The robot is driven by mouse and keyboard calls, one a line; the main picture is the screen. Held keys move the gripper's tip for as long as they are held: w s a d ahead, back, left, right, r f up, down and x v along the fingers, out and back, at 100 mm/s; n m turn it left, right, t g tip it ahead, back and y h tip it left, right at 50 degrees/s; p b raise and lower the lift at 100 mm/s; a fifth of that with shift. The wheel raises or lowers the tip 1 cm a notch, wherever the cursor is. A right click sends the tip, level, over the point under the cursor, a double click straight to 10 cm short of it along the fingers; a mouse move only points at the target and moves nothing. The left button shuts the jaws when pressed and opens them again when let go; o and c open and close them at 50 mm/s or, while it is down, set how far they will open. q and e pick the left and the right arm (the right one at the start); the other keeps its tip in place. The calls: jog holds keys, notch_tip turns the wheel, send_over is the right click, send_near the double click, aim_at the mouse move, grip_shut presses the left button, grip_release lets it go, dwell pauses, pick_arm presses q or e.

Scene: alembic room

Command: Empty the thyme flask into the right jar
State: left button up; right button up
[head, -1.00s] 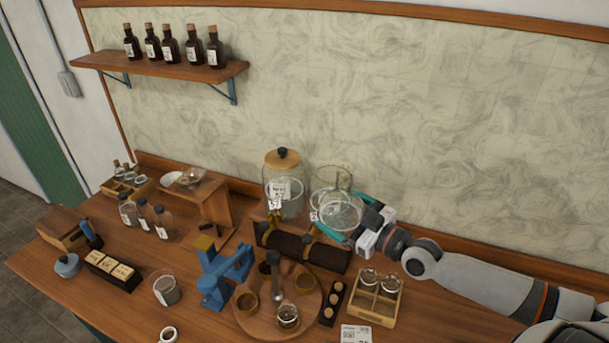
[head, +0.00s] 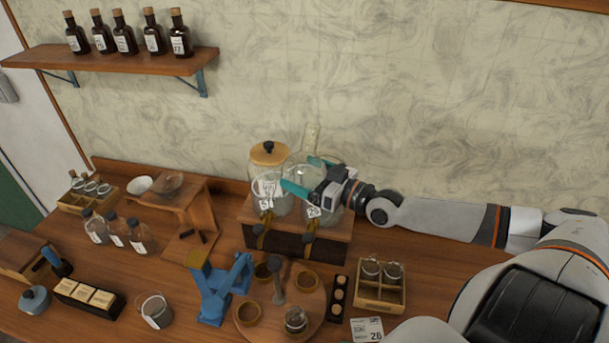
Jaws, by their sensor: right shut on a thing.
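My right gripper (head: 305,178) has its teal fingers shut on a clear round glass flask (head: 300,168). The flask's neck (head: 312,137) points up in the picture. I cannot make out its contents or read a thyme label. The flask and gripper overlap the right jar (head: 328,222), a glass jar with a white tag and a tap on the wooden stand, so its mouth is mostly hidden. I cannot tell the flask's height above the jar. The left jar (head: 260,193) stands beside it with a wooden lid and a tag. My left gripper is not in view.
The jars stand on a wooden stand (head: 286,243). In front are a round board (head: 273,322) with cups, a blue press (head: 214,290) and a wooden rack (head: 380,302) with small jars. A shelf (head: 130,62) holds several dark bottles.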

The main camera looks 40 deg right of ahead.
aim_at(294, 175)
jog(key=shift+s+a+r+m, duration=0.1)
jog(key=shift+a+r+m, duration=0.2)
jog(key=shift+a+m, duration=0.7)
jog(key=shift+s+a+r+m+p, duration=0.1)
jog(key=shift+a+r+m+p, duration=0.15)
jog(key=shift+m, duration=0.35)
jog(key=shift+s+a+r+m+p, duration=0.1)
jog(key=shift+a+r+m, duration=0.1)
jog(key=shift+m, duration=0.4)
jog(key=shift+s+a+r+m, duration=0.1)
jog(key=shift+a+r+m, duration=0.15)
jog(key=shift+m, duration=0.3)
jog(key=shift+s+a+r+m, duration=0.1)
jog(key=shift+r+m, duration=0.2)
jog(key=shift+m, duration=0.25)
jog(key=r+m, duration=0.2)
jog(key=m, duration=0.1)
jog(key=shift+a, duration=0.3)
jog(key=shift+r+m, duration=0.7)
jog(key=shift+m, duration=0.4)
jog(key=shift+d+r+m, duration=0.1)
jog(key=shift+r+m, duration=0.15)
jog(key=shift+m, duration=0.25)
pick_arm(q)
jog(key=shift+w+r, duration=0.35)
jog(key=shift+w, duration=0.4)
pick_arm(e)
jog(key=shift+r, duration=0.15)
